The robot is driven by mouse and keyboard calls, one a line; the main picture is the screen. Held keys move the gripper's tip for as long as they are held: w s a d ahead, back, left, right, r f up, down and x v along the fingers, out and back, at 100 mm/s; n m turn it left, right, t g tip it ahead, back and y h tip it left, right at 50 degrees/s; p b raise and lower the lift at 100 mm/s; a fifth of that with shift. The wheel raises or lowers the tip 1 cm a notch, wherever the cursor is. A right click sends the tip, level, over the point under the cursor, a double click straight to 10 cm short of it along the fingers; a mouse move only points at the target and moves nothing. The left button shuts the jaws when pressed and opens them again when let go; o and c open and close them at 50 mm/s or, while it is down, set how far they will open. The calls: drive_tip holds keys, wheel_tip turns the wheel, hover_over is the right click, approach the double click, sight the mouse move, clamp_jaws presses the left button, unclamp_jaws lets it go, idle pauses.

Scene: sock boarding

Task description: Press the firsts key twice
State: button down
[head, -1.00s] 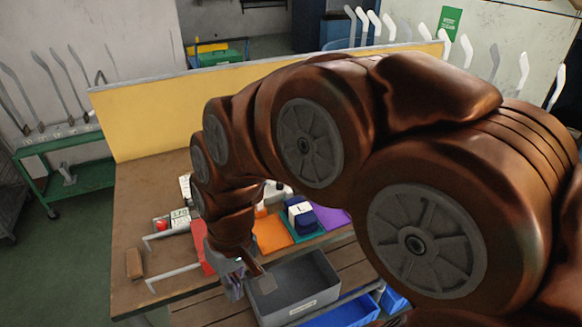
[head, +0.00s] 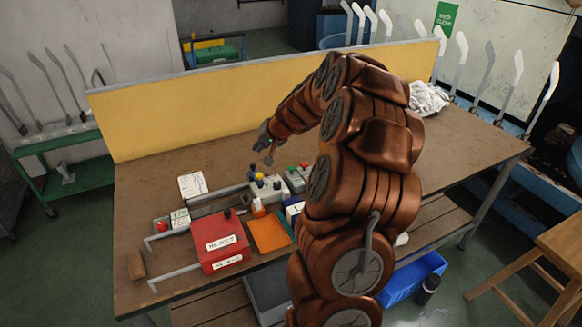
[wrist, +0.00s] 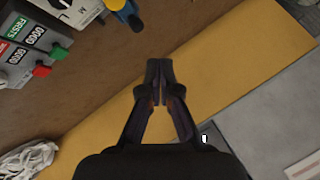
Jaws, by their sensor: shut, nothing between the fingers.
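The counter box (wrist: 38,38) is at the upper left of the wrist view. It has a green FIRSTS label, two counters that seem to read zeros, a green key (wrist: 59,53) and a red key (wrist: 41,71). In the head view the counter box (head: 296,179) stands at mid-table, partly behind my arm, with its green key (head: 292,168) on the left. My gripper (wrist: 158,62) is shut and empty, apart from the box and to its right in the wrist view. In the head view my gripper (head: 268,158) is above the table, behind and left of the box.
A grey unit with yellow and blue knobs (head: 265,184) stands left of the counter box. The yellow panel (head: 190,110) borders the back. White cloth (head: 428,98) lies at the right.

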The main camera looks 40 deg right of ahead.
drive_tip(key=s+d+f+m+h, duration=0.1)
drive_tip(key=d+f+m+h, duration=0.1)
drive_tip(key=d, duration=1)
drive_tip(key=shift+s+d+f+m+h, duration=0.2)
drive_tip(key=shift+s+d+m+h, duration=0.1)
drive_tip(key=shift+s+d, duration=0.05)
drive_tip(key=shift+f, duration=0.15)
drive_tip(key=b, duration=0.4)
hover_over(293, 169)
wheel_tip(293, 169, down, 7)
drive_tip(key=shift+w+r, duration=0.1)
drive_tip(key=shift+f+b, duration=0.6)
drive_tip(key=shift+f, duration=0.25)
drive_tip(key=shift+f, duration=0.1)
drive_tip(key=shift+f+b, duration=0.35)
drive_tip(key=shift+b, duration=0.15)
